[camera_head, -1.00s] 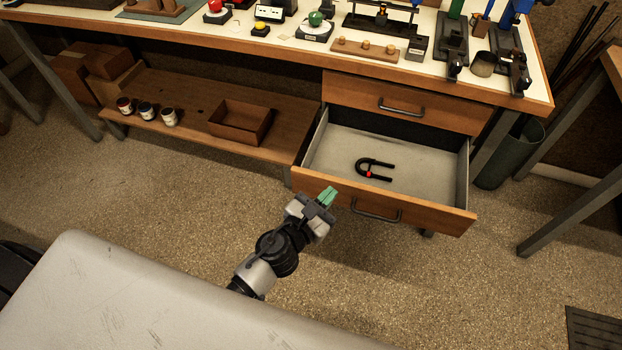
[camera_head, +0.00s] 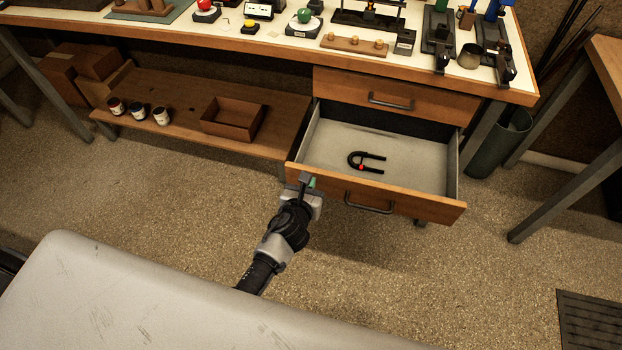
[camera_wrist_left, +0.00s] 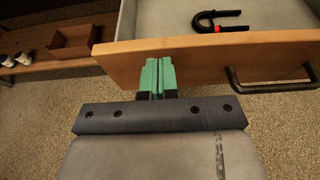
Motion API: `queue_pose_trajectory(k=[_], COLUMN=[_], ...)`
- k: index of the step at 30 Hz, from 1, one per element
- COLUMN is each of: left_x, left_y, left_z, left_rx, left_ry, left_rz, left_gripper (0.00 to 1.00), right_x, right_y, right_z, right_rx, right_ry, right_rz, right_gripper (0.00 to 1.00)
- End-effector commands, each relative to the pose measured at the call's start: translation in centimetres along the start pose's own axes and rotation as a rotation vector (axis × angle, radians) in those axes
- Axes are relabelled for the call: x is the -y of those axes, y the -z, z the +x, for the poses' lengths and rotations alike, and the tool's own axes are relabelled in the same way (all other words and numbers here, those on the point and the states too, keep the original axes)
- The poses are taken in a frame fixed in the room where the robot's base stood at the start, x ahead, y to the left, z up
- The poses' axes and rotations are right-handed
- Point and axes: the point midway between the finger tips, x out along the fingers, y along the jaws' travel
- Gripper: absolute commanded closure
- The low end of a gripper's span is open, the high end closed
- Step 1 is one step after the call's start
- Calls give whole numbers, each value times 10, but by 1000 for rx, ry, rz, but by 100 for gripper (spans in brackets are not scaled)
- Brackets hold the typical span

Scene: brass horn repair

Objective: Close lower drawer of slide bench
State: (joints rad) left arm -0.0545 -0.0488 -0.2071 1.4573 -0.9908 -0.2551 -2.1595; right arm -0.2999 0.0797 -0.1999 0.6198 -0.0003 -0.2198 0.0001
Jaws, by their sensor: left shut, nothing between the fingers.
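The slide bench's lower drawer (camera_head: 420,205) is pulled out, with a grey interior and a wooden front. Its dark bar handle (camera_head: 368,204) is at the middle of the front. A black U-shaped tool with a red spot (camera_head: 366,161) lies inside. My left gripper (camera_head: 312,182) is shut and empty, in front of the left part of the drawer front. In the left wrist view, its green fingertips (camera_wrist_left: 158,76) overlap the drawer front (camera_wrist_left: 205,62), left of the handle (camera_wrist_left: 270,86); I cannot tell whether they touch it. My right gripper is not in view.
The upper drawer (camera_head: 395,95) is closed. A low shelf (camera_head: 185,95) to the left holds an open wooden box (camera_head: 233,118) and several jars. A green bin (camera_head: 498,142) stands right of the drawers. The floor before the drawer is clear.

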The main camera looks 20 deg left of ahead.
Motion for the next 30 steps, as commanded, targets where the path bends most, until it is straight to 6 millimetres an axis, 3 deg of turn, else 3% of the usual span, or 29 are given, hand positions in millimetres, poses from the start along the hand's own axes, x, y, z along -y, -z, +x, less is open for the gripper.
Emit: queue_pose_trajectory(k=[6,20,26,30], left_x=[0,0,0,-1], left_y=[-5,-6,-12,-20], left_z=[15,19,39,66], left_rx=[0,0,2,4], left_ry=[0,0,1,-1], left_rz=[1,2,4,6], left_gripper=[100,100,100,100], right_x=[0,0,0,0], right_y=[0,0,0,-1], right_z=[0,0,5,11], right_rx=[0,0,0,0], right_ry=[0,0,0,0], right_rz=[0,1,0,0], right_gripper=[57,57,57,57])
